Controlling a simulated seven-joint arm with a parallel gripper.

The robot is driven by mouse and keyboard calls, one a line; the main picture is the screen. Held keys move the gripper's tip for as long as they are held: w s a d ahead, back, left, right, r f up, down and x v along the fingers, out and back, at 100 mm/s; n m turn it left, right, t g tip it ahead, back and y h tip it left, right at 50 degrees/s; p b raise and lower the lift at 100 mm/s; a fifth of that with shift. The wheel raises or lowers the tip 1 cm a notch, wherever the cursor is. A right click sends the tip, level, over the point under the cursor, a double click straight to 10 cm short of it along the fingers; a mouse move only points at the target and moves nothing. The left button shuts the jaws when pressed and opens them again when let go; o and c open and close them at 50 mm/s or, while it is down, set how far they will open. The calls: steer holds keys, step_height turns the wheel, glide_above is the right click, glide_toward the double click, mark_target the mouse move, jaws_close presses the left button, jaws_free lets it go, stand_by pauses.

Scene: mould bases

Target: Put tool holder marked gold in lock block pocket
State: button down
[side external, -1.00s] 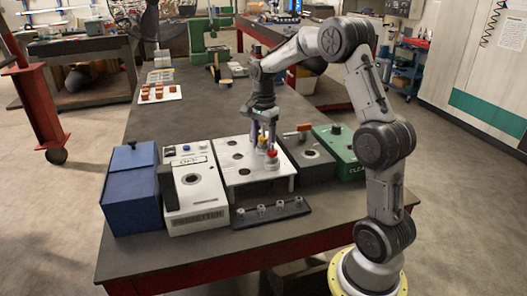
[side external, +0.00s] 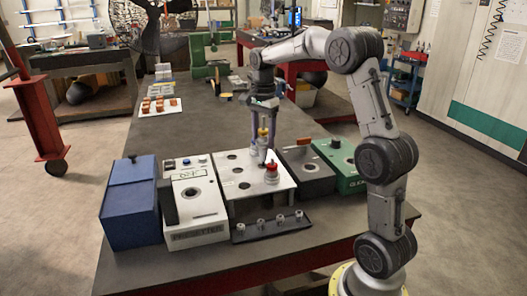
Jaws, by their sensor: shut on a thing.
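My gripper (side external: 263,131) is shut on the tool holder with a gold-yellow band (side external: 263,133) and holds it roughly upright over the back right of the white plate (side external: 226,207). Its lower end is close to the plate in the picture; the exact gap is hard to judge. A red-topped tool holder (side external: 272,171) stands upright on the plate, just in front and to the right. The dark grey block (side external: 313,181) with an orange handle (side external: 327,143) and a round pocket in its top, apparently the lock block, stands right of the plate.
A green box (side external: 345,165) stands at the right, near my arm. A white device (side external: 195,203) and a blue box (side external: 130,205) stand left. A dark rack (side external: 270,226) with several small pieces lies in front. A tray (side external: 146,110) of orange parts lies farther back. The table's middle is clear.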

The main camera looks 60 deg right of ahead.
mark_target(264, 130)
step_height(264, 130, up, 3)
steer(key=shift+f, duration=0.2)
steer(key=shift+r, duration=0.25)
steer(key=shift+s+a+n, duration=0.15)
steer(key=shift+s+n, duration=0.05)
steer(key=shift+n, duration=0.2)
steer(key=s+d+r, duration=0.2)
steer(key=s+d, duration=0.1)
steer(key=s, duration=0.3)
steer(key=s+d+r, duration=0.1)
steer(key=s+d, duration=0.2)
steer(key=s, duration=0.4)
steer(key=shift+m, duration=0.4)
steer(key=shift+w+f, duration=0.15)
steer(key=shift+f, duration=2.95)
steer(key=shift+w+f, duration=0.1)
steer(key=shift+f, duration=2.95)
steer(key=shift+c, duration=0.6)
jaws_free()
